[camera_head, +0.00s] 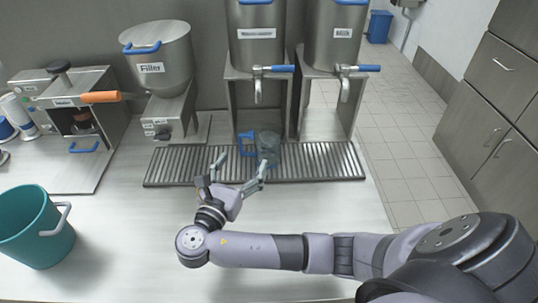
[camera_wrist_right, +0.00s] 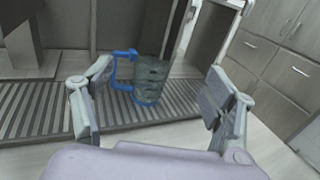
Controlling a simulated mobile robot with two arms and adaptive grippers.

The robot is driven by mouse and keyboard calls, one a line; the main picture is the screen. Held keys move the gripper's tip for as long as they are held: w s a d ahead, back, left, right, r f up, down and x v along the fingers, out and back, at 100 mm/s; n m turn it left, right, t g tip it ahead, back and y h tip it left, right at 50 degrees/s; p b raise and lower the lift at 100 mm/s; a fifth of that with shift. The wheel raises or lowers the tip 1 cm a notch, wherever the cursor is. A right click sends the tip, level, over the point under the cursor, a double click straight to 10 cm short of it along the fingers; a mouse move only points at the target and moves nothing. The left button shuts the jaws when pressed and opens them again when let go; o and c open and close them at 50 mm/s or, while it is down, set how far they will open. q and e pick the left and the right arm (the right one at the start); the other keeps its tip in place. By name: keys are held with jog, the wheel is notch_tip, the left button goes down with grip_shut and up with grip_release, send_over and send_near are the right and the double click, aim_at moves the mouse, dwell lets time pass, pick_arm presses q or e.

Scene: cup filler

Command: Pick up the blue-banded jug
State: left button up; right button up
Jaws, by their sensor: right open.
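The blue-banded jug (camera_head: 268,146) stands upright on the grated drip tray under the tanks. It is clear, with a blue handle on its left side. It also shows in the right wrist view (camera_wrist_right: 151,80), with a blue band at its base, between my two fingers but beyond them. My right gripper (camera_head: 244,164) is open and empty, just in front of the jug. One finger overlaps the jug in the head view; contact cannot be told. My left gripper is not in view.
The grated tray (camera_head: 330,160) spans the counter below two tanks with taps (camera_head: 344,85). A filler machine (camera_head: 157,70) and a sealer (camera_head: 75,120) stand left. A teal bucket (camera_head: 35,225) is at the front left. The counter's front middle is clear.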

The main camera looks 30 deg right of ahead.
jog(key=b, duration=0.5)
send_near(263, 152)
jog(key=v, duration=0.3)
jog(key=shift+s+a+r, duration=0.1)
jog(key=shift+a+r, duration=0.1)
jog(key=shift+r, duration=0.1)
jog(key=shift+f+b, duration=0.4)
jog(key=shift+b, duration=0.15)
jog(key=p+x, duration=0.1)
jog(key=x, duration=1.2)
jog(key=shift+r, duration=0.1)
jog(key=p+x, duration=0.1)
jog(key=x, duration=0.3)
jog(key=shift+d, duration=0.25)
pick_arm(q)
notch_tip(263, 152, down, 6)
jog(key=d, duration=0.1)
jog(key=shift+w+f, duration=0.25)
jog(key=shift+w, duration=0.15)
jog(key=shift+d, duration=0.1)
pick_arm(e)
jog(key=c, duration=1.4)
